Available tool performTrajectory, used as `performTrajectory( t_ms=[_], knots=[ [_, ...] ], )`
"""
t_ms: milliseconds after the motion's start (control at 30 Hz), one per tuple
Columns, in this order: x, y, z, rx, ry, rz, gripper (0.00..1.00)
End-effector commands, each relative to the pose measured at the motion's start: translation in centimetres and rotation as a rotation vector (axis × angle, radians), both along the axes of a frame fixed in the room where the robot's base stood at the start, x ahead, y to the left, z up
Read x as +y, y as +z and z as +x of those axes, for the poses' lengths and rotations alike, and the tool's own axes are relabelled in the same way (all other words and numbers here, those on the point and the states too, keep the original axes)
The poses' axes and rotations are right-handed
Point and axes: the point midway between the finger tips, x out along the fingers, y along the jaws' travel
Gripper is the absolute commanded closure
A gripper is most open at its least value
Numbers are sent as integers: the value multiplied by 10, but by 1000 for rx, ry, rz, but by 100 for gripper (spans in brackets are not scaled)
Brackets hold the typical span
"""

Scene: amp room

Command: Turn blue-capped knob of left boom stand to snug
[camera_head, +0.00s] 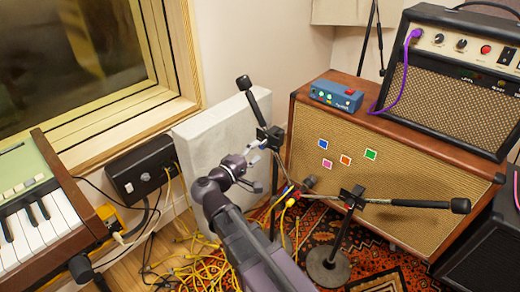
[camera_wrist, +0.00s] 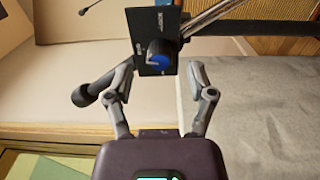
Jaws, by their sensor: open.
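The left boom stand's black clutch block (camera_head: 269,136) sits on its upright, with the boom slanting up to a black end piece (camera_head: 244,82). In the wrist view its blue-capped knob (camera_wrist: 160,60) faces me from a square black plate (camera_wrist: 146,22). My gripper (camera_wrist: 160,72) is open, with one finger to each side of the knob. A gap shows between each fingertip and the knob; the depth between them is hard to tell. In the head view my gripper (camera_head: 262,166) is just below and left of the block, and the blue cap is not visible there.
A second boom stand (camera_head: 352,196) stands right, its boom reaching towards the right. A brown speaker cabinet (camera_head: 400,190) with an amp (camera_head: 450,95) is behind. A pale panel (camera_head: 195,140) leans behind my gripper. Yellow cables (camera_head: 200,255) clutter the floor; a keyboard (camera_head: 40,225) is left.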

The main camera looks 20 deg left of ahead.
Motion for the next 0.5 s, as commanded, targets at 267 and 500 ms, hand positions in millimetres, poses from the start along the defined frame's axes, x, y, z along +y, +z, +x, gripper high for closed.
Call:
performTrajectory(
  t_ms=[267,500],
  knots=[
    [11,0,-30,2,2,1,29],
    [16,-1,-43,3,0,1,29]
  ],
)
